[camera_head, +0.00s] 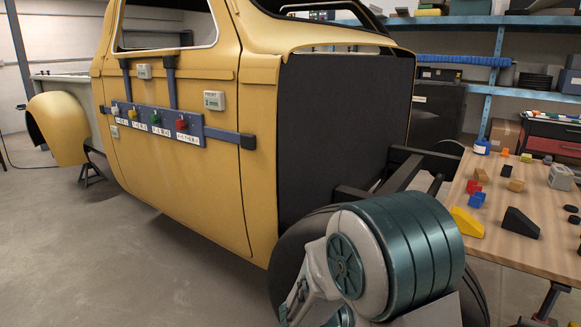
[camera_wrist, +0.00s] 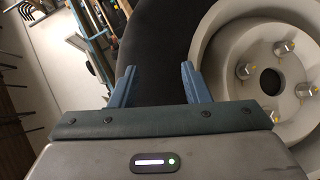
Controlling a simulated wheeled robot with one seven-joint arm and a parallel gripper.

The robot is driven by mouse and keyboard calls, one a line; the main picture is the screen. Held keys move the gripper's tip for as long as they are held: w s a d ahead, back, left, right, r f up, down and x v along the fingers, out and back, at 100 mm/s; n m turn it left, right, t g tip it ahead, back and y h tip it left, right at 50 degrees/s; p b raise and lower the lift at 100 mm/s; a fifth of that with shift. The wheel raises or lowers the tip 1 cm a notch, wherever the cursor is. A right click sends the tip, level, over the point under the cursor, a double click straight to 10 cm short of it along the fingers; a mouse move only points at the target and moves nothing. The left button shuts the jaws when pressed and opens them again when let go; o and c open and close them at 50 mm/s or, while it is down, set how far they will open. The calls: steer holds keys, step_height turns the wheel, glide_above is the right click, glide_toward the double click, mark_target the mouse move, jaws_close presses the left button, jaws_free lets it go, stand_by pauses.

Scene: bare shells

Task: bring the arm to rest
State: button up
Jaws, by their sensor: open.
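My gripper (camera_wrist: 158,85) shows in the wrist view with its two blue-grey fingers apart and nothing between them. Behind the fingers is a black tyre (camera_wrist: 165,40), with a pale wheel (camera_wrist: 230,50) with lug nuts to the right. I cannot tell how far the fingers are from the tyre. In the head view my arm (camera_head: 375,260) is folded low in front of the car body; the gripper's fingers are not clearly visible there.
A yellow car shell (camera_head: 180,200) with a switch panel (camera_head: 155,120) fills the left and middle. A wooden table (camera_head: 500,243) with several coloured blocks stands at the right. Blue shelves (camera_head: 490,90) are at the back. The floor (camera_head: 90,260) at left is clear.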

steer(key=s+d+r+m+g+y+p, duration=0.1)
steer(key=s+r+g+y+p, duration=0.2)
steer(key=s+r+p, duration=0.5)
steer(key=s+r+g+y+p, duration=0.25)
steer(key=s+r+p, duration=0.2)
steer(key=r, duration=0.45)
steer(key=s+a+r+t+y+p, duration=0.1)
steer(key=a+r+t+y+p, duration=0.1)
steer(key=r+p, duration=0.4)
steer(key=s+a+r+t+y+p, duration=0.2)
steer(key=a+r+y+p, duration=0.2)
steer(key=r, duration=0.5)
steer(key=shift+s+a+r+n+y+p, duration=0.2)
steer(key=shift+s+r+n+y+p, duration=0.15)
steer(key=shift+y+p, duration=0.75)
steer(key=shift+c, duration=0.7)
steer(key=shift+a, duration=0.15)
